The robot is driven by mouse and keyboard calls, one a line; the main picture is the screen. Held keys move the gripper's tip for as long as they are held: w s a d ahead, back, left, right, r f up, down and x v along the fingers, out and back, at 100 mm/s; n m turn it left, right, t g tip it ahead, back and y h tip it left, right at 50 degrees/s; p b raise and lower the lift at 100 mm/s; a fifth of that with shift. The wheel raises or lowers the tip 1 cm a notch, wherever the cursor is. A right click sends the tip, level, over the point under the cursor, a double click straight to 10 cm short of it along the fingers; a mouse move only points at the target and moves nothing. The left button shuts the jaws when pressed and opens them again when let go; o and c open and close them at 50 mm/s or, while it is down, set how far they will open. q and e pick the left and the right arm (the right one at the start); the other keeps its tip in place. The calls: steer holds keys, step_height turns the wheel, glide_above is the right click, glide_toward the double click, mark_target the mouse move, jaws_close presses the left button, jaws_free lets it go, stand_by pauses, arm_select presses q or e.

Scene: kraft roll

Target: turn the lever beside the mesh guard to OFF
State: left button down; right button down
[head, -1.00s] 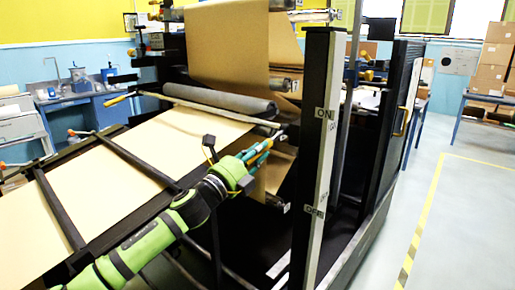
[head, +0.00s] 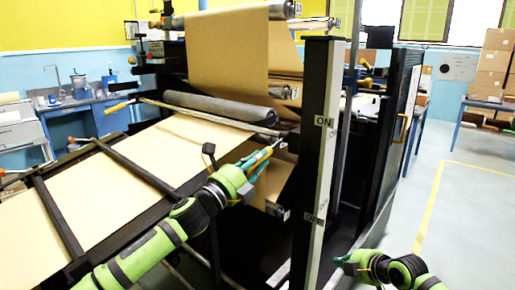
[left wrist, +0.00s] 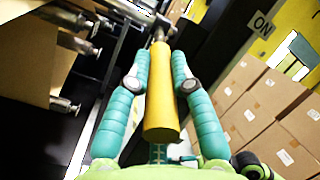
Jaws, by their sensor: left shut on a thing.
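The lever's yellow handle (left wrist: 160,95) lies between the two teal fingers of my left gripper (left wrist: 160,72) in the left wrist view. The gripper is shut on it. In the head view my left gripper (head: 266,156) is left of the pale upright post, with the handle mostly hidden by the fingers. The post carries an ON label (head: 323,121) high up and a lower label (head: 314,218), apparently OFF, partly unreadable. The ON label also shows in the left wrist view (left wrist: 263,24). My right gripper (head: 343,264) is at the lower right, away from the lever; its fingers are too small to judge.
Brown paper (head: 230,50) hangs over rollers behind the lever, with a grey roller (head: 220,108) below. A dark panel (head: 398,105) with a yellow handle, possibly the mesh guard, stands right of the post. The floor at the right is clear; cartons (head: 495,65) stand on a blue table.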

arm_select(q)
steer(key=shift+d+f, duration=0.15)
steer(key=shift+f, duration=0.25)
arm_select(e)
steer(key=s+a+r+m+y, duration=0.1)
steer(key=a+r, duration=0.5)
steer(key=r, duration=0.7)
steer(key=s+a+r+y, duration=0.2)
steer(key=a+r, duration=0.4)
steer(key=r, duration=0.8)
steer(key=s+a+r+m+y, duration=0.1)
steer(key=a+r, duration=0.5)
steer(key=r, duration=0.7)
glide_above(256, 164)
steer(key=f, duration=0.3)
steer(key=shift+s+a+f+m, duration=0.1)
steer(key=shift+s+a+m, duration=0.05)
steer(key=shift+a+m, duration=0.2)
steer(key=f, duration=0.3)
steer(key=shift+w+d+f, duration=0.1)
steer(key=shift+w+d, duration=0.1)
steer(key=shift+d, duration=0.2)
steer(key=shift+d+f, duration=0.15)
steer(key=shift+f, duration=0.2)
